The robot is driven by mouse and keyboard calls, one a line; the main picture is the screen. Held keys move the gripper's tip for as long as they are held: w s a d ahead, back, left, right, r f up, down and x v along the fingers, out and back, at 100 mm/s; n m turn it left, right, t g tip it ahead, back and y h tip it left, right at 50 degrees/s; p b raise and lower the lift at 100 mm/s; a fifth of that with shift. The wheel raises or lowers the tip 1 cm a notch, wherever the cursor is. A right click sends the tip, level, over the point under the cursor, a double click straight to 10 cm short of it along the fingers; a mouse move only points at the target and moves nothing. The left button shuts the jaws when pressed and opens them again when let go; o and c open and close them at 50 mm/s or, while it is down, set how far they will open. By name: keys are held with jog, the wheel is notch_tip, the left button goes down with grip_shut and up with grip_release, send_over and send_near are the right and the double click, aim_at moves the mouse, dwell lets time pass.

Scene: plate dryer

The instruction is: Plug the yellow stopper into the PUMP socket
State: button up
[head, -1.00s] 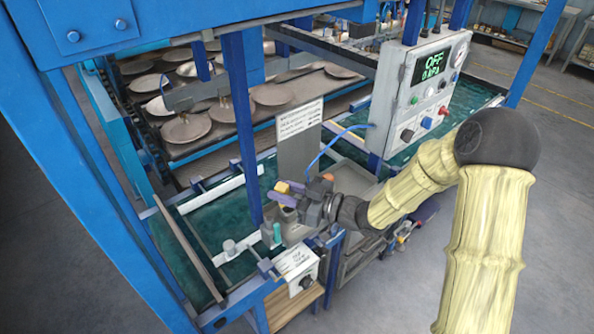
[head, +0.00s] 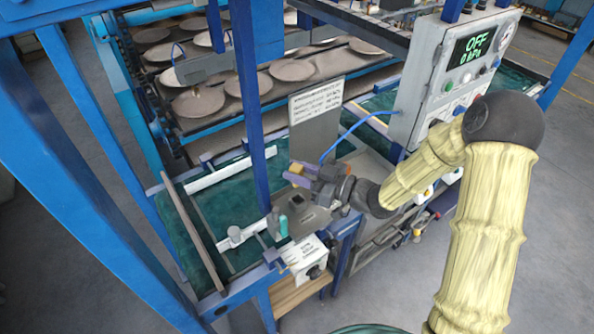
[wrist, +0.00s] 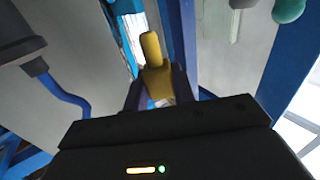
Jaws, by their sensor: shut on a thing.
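My gripper (head: 302,177) is shut on the yellow stopper (head: 296,168), in front of the upright sign plate. In the wrist view the yellow stopper (wrist: 152,52) stands out between the two fingers (wrist: 154,90), its rounded end pointing away from the gripper. In the head view a grey block with a dark opening (head: 308,197) shows just below the gripper, and the stopper is apart from it. I cannot read a PUMP label, so I cannot tell which socket is the PUMP one.
A teal peg (head: 283,226) and a pale round knob (head: 235,236) stand on the bench. The sign plate (head: 315,118) is behind the gripper. A blue hose (head: 345,137) runs to the control box (head: 432,75), which reads OFF. A blue post (head: 250,130) stands close to the left.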

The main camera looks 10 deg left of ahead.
jog(key=shift+w+d+f, duration=0.2)
jog(key=shift+d+f, duration=0.05)
jog(key=shift+f, duration=0.1)
jog(key=shift+s+a+f+b, duration=0.1)
jog(key=shift+a+f+b, duration=0.1)
jog(key=shift+f+b, duration=2.5)
jog(key=shift+f, duration=0.7)
jog(key=shift+f+b, duration=0.5)
jog(key=shift+f, duration=0.05)
jog(key=o, duration=1)
jog(key=shift+o, duration=0.2)
jog(key=shift+d, duration=0.1)
